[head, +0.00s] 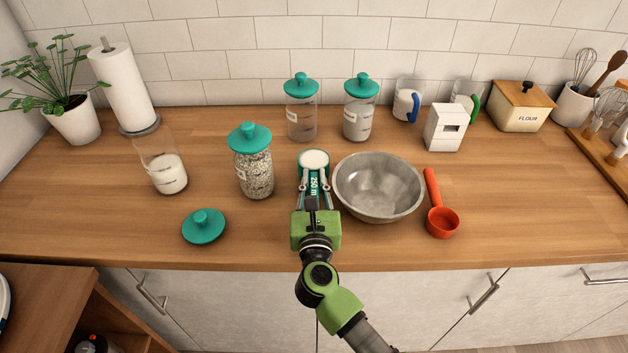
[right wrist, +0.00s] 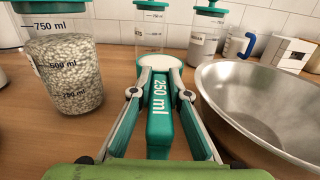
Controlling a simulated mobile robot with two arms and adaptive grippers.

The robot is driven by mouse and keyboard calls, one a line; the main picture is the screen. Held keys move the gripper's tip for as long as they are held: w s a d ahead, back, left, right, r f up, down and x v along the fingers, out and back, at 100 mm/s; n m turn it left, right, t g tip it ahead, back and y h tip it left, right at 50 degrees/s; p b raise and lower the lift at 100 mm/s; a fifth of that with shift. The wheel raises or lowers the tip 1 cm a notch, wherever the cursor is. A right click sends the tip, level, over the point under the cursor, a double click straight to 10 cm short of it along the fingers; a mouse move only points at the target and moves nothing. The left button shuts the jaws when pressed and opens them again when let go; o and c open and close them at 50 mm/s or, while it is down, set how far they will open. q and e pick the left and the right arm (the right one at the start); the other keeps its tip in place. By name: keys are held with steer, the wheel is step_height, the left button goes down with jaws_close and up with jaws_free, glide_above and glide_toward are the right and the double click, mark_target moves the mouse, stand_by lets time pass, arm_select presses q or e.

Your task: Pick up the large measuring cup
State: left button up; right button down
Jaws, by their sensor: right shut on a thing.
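The large measuring cup (head: 314,160) is teal, with "250 ml" printed in white on its handle. It is at the middle of the counter, left of the metal bowl, and its round cup end looks white inside. It also shows in the right wrist view (right wrist: 159,112), with the handle pointing toward me. My right gripper (head: 314,184) is shut on the handle, one finger on each side. In the right wrist view the fingertips (right wrist: 160,94) sit near the cup end. I cannot tell whether the cup touches the counter. My left gripper is not in view.
The metal bowl (head: 378,187) is close on the right, with a red scoop (head: 442,220) beyond it. A lidded jar of pale grains (head: 254,170) stands at left. A loose teal lid (head: 204,226) lies front left. Lidded jars (head: 302,115) stand behind.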

steer(key=shift+r+p, duration=0.3)
steer(key=shift+r, duration=0.3)
steer(key=shift+s+r+p, duration=0.2)
steer(key=shift+r+p, duration=0.1)
steer(key=shift+p, duration=0.05)
steer(key=s+a+r+p, duration=0.3)
steer(key=s+r+p, duration=0.4)
steer(key=s, duration=0.6)
steer(key=shift+r, duration=1.05)
steer(key=shift+s+a, duration=0.1)
steer(key=shift+a, duration=0.05)
